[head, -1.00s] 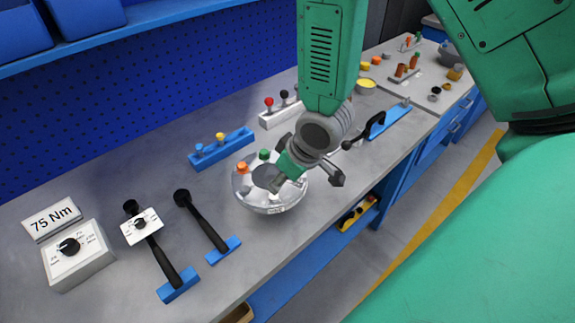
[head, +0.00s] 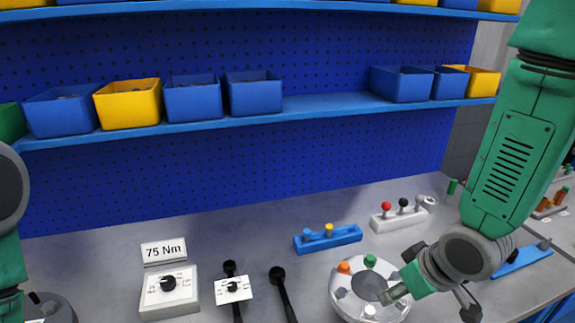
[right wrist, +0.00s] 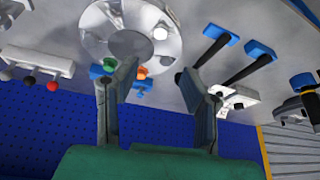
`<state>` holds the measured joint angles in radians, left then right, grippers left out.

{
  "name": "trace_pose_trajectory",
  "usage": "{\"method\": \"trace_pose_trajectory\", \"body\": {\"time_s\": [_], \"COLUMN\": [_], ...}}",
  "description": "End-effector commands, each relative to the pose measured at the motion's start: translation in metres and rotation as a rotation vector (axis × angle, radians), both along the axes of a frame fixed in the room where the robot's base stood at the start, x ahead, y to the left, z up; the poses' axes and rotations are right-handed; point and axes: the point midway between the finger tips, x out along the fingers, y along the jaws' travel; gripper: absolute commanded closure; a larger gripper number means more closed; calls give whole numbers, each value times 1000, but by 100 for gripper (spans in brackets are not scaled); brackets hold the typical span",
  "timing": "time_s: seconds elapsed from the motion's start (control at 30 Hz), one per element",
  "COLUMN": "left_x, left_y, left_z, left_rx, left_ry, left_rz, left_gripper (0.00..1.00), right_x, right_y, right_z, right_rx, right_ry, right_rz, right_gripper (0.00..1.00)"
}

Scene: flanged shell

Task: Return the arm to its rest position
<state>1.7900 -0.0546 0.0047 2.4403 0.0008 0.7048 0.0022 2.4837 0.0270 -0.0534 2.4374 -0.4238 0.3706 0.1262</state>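The flanged shell (head: 345,303), a round pale metal piece with an orange and a green plug on top, sits on the bench at lower right in the head view. It also shows in the right wrist view (right wrist: 97,38), beyond my fingers. My right gripper (right wrist: 166,85) is open, its two fingers apart with nothing between them. In the head view my right gripper (head: 437,288) is at the shell's right side and overlaps it in the picture; I cannot tell whether they touch. Part of my left arm shows at the left edge, without visible fingers.
Two black-handled wrenches (head: 283,292) and a dial box (head: 170,291) under a "75 Nm" sign (head: 163,251) stand left of the shell. A blue plug rack (head: 328,240) and a white rack (head: 402,218) stand behind. A shelf (head: 310,111) with bins hangs above.

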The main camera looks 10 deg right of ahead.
Motion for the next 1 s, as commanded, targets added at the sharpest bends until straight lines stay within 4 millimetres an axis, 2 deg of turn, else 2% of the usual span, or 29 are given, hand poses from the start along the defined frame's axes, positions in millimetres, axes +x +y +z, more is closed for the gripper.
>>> {"method": "trace_pose_trajectory", "body": {"time_s": [0.07,0.17,0.27,0.3,0.4,0.5,0.6,0.73,1.0], "left_x": [0,0,-1,-1,-1,-1,-1,-1,-1], "left_y": [0,0,0,0,0,0,0,0,0], "left_z": [-8,-27,-56,-68,-94,-115,-130,-139,-137], "left_rx": [0,0,0,0,0,0,0,0,0], "left_ry": [1,1,1,1,2,1,1,1,0], "left_rz": [0,0,0,0,0,0,0,0,0], "left_gripper": [60,60,60,60,60,60,60,60,60], "right_x": [-5,-20,-47,-60,-94,-127,-156,-177,-182], "right_y": [1,3,6,6,6,5,4,2,1], "right_z": [-17,-63,-130,-158,-219,-267,-302,-324,-326], "right_rx": [1,5,5,2,-14,-34,-56,-76,-82], "right_ry": [18,63,129,156,218,270,310,339,345], "right_rz": [-5,-26,-63,-80,-117,-151,-171,-190,-193], "right_gripper": [62,62,62,62,62,62,62,62,62]}}
